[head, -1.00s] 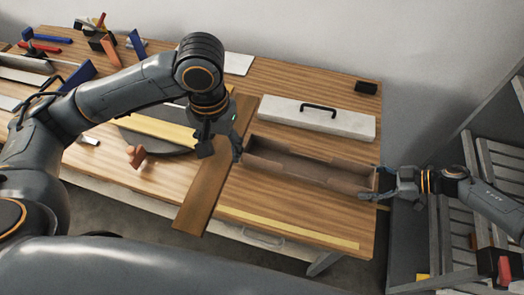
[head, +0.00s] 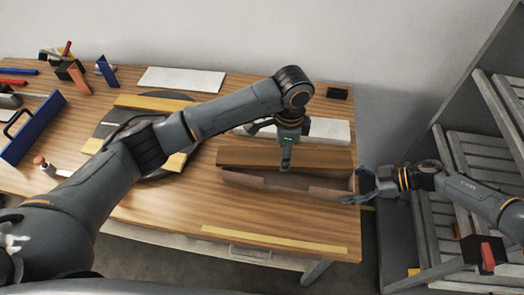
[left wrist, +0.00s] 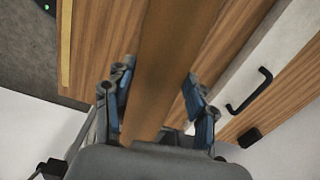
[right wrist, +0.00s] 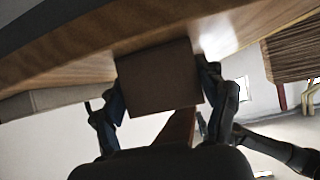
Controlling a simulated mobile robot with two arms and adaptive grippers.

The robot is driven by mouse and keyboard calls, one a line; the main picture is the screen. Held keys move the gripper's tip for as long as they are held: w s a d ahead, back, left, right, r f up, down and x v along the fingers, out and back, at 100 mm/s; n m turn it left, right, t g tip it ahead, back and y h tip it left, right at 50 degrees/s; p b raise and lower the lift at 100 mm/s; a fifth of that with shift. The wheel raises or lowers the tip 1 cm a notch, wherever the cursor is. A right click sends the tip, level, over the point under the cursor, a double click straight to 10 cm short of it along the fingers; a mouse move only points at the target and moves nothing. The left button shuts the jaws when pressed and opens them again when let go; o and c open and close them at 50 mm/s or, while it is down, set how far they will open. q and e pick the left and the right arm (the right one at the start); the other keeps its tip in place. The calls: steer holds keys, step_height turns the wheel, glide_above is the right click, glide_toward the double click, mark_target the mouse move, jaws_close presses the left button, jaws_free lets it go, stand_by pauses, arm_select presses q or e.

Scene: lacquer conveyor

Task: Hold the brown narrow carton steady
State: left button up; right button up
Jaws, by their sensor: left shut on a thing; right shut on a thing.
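My left gripper (head: 286,160) is shut on this board, which also shows between the fingers in the left wrist view (left wrist: 165,50). I cannot tell whether board and carton touch.
A pale long box (head: 330,130) with a black handle (left wrist: 250,90) stands behind the board. A small black block (head: 337,93) is at the back right corner. A yellow strip (head: 270,240) lies along the front edge. A slatted rack (head: 460,180) stands right of the table.

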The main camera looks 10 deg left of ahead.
arm_select(q)
steer(key=shift+w+d+f+m, duration=0.2)
steer(key=shift+d+m, duration=0.2)
steer(key=shift+m, duration=0.05)
steer(key=shift+w+d+f+m, duration=0.15)
steer(key=shift+d+f+m, duration=0.05)
steer(key=shift+d+m, duration=0.25)
steer(key=shift+f, duration=1.9)
steer(key=shift+f, duration=0.2)
steer(key=shift+f, duration=2.5)
steer(key=o, duration=0.8)
steer(key=shift+f, duration=0.1)
steer(key=o, duration=0.6)
steer(key=shift+a, duration=0.1)
